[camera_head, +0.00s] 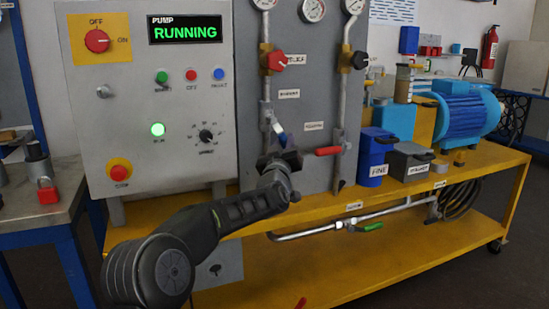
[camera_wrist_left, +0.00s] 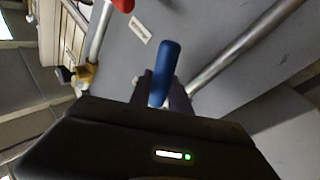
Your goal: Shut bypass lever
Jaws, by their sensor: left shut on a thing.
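In the left wrist view the blue handle (camera_wrist_left: 166,62) stands up between the two fingers (camera_wrist_left: 164,92). The lever's pivot is hidden behind the gripper. A red lever (camera_head: 328,151) points left from the right vertical pipe, apart from the gripper. A green lever (camera_head: 371,227) is on the low pipe under the bench. The small labels are too blurred to tell which lever is the bypass. My right gripper is not in view.
The control box (camera_head: 150,100) left of the gripper shows PUMP RUNNING and a lit green lamp (camera_head: 158,129). A red knob (camera_head: 278,60) and gauges are above. Blue and grey boxes (camera_head: 408,162) and a blue motor (camera_head: 465,110) stand to the right on the yellow bench (camera_head: 500,165).

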